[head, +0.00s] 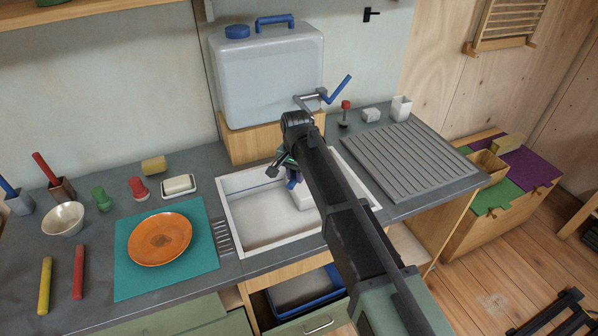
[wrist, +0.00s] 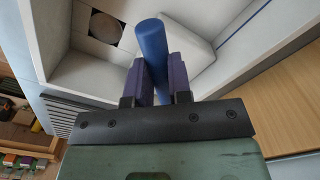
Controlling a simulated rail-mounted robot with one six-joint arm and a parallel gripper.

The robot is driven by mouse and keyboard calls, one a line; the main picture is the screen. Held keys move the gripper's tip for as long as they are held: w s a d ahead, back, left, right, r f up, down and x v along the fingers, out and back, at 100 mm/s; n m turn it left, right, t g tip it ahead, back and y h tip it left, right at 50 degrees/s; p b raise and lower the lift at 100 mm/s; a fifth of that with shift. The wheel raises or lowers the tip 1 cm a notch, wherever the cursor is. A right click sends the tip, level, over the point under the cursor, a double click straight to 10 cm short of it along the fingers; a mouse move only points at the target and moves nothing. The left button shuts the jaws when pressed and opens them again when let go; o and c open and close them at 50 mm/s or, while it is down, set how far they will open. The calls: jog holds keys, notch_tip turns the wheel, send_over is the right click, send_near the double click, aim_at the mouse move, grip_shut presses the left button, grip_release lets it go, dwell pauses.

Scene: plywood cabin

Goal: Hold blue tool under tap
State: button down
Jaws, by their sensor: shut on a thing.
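My gripper (head: 287,172) is over the sink (head: 228,215), partly hidden by my arm in the head view. In the wrist view my gripper (wrist: 153,80) is shut on the blue tool (wrist: 151,38), with its purple fingers on either side of the rounded blue handle. Only a bit of blue shows below the fingers in the head view. A white block-like shape (head: 304,198) lies just below; I cannot tell if it belongs to the tool. The metal tap (head: 307,101) with a blue lever is on the water canister (head: 268,75), behind my gripper. No water is visible.
A ribbed draining board (head: 410,160) is right of the sink. A red-knobbed stopper (head: 345,112) and white cups stand behind it. An orange plate (head: 160,239) on a teal mat (head: 128,273) lies to the left.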

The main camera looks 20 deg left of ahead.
jog(key=shift+w+d, duration=0.2)
jog(key=shift+d, duration=0.25)
jog(key=shift+a, duration=0.1)
jog(key=shift+s+a, duration=0.25)
jog(key=shift+a, duration=0.25)
jog(key=shift+d, duration=0.1)
jog(key=shift+w+d, duration=0.25)
jog(key=shift+d, duration=0.25)
jog(key=shift+a, duration=0.1)
jog(key=shift+s+a, duration=0.25)
jog(key=shift+a, duration=0.25)
jog(key=shift+d, duration=0.1)
